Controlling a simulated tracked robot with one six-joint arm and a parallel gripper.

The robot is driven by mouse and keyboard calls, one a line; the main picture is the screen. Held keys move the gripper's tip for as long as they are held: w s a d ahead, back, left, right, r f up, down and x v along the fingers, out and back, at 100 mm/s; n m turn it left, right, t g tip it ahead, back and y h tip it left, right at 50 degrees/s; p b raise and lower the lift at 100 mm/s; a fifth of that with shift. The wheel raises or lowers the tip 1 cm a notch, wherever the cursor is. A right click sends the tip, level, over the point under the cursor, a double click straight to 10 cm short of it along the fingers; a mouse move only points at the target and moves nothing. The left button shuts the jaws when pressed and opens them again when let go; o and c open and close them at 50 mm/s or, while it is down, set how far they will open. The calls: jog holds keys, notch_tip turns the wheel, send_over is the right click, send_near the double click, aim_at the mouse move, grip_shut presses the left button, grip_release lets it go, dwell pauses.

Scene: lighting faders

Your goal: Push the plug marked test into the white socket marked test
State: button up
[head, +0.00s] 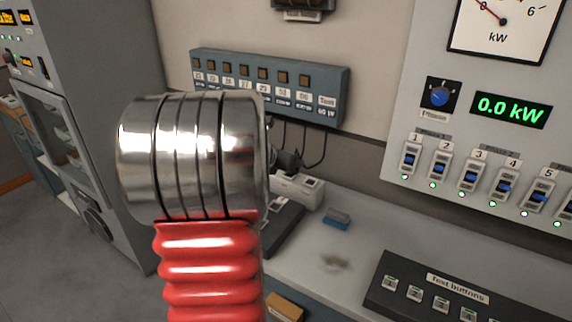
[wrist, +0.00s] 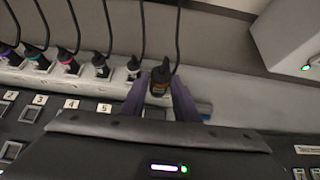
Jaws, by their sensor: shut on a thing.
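The plug looks upright between the two purple fingers. Any marking on it is too small to read. It is at the right end of the white socket strip (wrist: 72,80); the left finger covers part of that end. I cannot tell whether the plug's tip touches a socket, and no socket marked test is legible. In the head view the strip's white end (head: 300,188) shows on the bench, while my arm hides the gripper.
Several corded plugs (wrist: 100,66) stand along the strip, left of the held one. A numbered button panel (wrist: 28,113) lies in front of it. A blue block (head: 337,218) lies on the grey bench (head: 325,262). A fader panel (head: 470,140) rises at right.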

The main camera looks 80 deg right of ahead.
jog(key=s+d, duration=0.5)
jog(key=d, duration=0.1)
dwell(0.7)
dwell(0.4)
jog(key=shift+f, duration=2.2)
jog(key=shift+f, duration=2.2)
dwell(1.9)
